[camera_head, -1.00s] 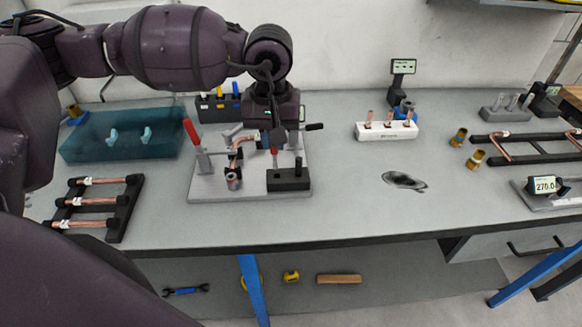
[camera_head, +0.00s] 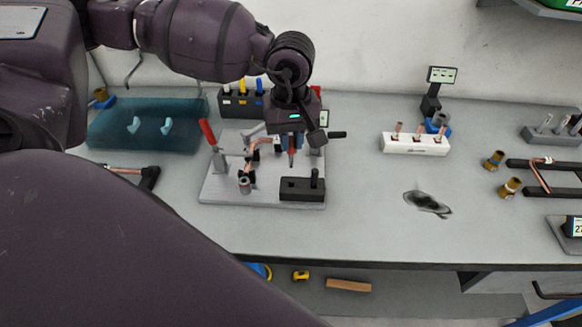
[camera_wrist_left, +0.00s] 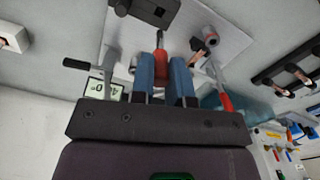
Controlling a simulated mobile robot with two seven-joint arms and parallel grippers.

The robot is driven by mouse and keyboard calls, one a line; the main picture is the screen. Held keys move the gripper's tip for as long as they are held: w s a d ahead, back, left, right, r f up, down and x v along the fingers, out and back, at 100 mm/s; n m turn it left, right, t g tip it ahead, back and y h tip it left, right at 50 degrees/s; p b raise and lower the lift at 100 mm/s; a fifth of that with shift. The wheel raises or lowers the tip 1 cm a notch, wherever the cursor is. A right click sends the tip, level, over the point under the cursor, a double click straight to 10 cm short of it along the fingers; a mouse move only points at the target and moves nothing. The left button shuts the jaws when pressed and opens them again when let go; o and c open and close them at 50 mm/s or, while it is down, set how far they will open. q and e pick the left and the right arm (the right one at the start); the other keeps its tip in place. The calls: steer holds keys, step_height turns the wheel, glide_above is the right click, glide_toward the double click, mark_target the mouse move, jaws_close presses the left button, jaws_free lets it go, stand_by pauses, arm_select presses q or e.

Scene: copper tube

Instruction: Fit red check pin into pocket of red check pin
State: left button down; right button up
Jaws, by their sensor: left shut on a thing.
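My left gripper (camera_head: 291,142) points down over the right part of the grey fixture plate (camera_head: 222,191). Its blue fingers are shut on the red check pin (camera_head: 292,157), which also shows between the fingers (camera_wrist_left: 164,80) in the left wrist view as a red pin (camera_wrist_left: 160,57). The pin hangs tip down, behind the black block (camera_head: 300,190) on the plate. A black pin holder (camera_head: 240,108) with coloured pins stands at the back, partly hidden by my arm. I cannot make out the pin's pocket. My right gripper is not in view.
A red-handled clamp (camera_head: 208,133) and a bent copper tube (camera_head: 249,165) are on the plate. A teal tray (camera_head: 110,140) stands to the left and a white block (camera_head: 400,148) with copper pieces to the right. The bench between the plate and the dark patch (camera_head: 427,203) is clear.

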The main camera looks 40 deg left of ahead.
mark_target(291, 167)
arm_select(q)
steer(key=shift+f, duration=4.6)
steer(key=c, duration=1.1)
jaws_free()
steer(key=shift+r, duration=6.2)
